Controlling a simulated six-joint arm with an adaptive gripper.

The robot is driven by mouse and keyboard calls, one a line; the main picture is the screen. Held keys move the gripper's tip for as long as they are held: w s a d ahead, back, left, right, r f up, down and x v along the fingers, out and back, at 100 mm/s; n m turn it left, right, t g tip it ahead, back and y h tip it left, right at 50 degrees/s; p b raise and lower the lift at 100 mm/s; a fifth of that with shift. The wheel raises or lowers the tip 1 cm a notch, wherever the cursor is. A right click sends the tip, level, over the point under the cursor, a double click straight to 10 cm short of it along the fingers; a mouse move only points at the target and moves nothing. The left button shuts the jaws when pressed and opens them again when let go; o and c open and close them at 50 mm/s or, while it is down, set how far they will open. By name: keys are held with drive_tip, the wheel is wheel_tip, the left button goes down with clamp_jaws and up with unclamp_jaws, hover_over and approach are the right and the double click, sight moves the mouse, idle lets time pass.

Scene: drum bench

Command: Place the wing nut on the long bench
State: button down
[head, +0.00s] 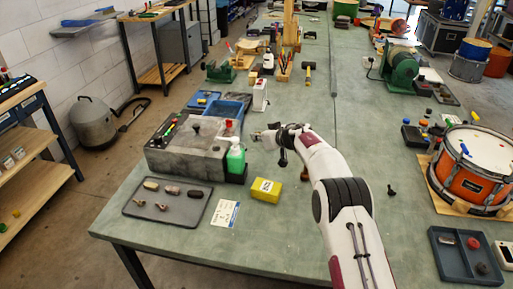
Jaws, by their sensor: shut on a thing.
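My gripper (261,136) is over the long bench (290,225), just right of the grey box-shaped unit and beyond the green bottle. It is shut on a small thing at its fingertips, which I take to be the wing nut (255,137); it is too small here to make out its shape. The long bench has a green top and runs from the near edge far into the room. My arm hides part of its middle.
A grey tray (185,217) with several small pieces lies front left. The grey unit (172,162), green bottle (236,157) and yellow block (266,190) stand near my gripper. An orange drum (468,165) and dark blue tray (440,270) are right. Bare bench lies front centre.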

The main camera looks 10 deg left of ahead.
sight(258, 154)
drive_tip(key=shift+f, duration=0.8)
drive_tip(key=shift+f, duration=0.15)
drive_tip(key=shift+f, duration=1.75)
drive_tip(key=shift+f, duration=0.1)
drive_tip(key=c, duration=2.2)
unclamp_jaws()
drive_tip(key=shift+s, duration=0.1)
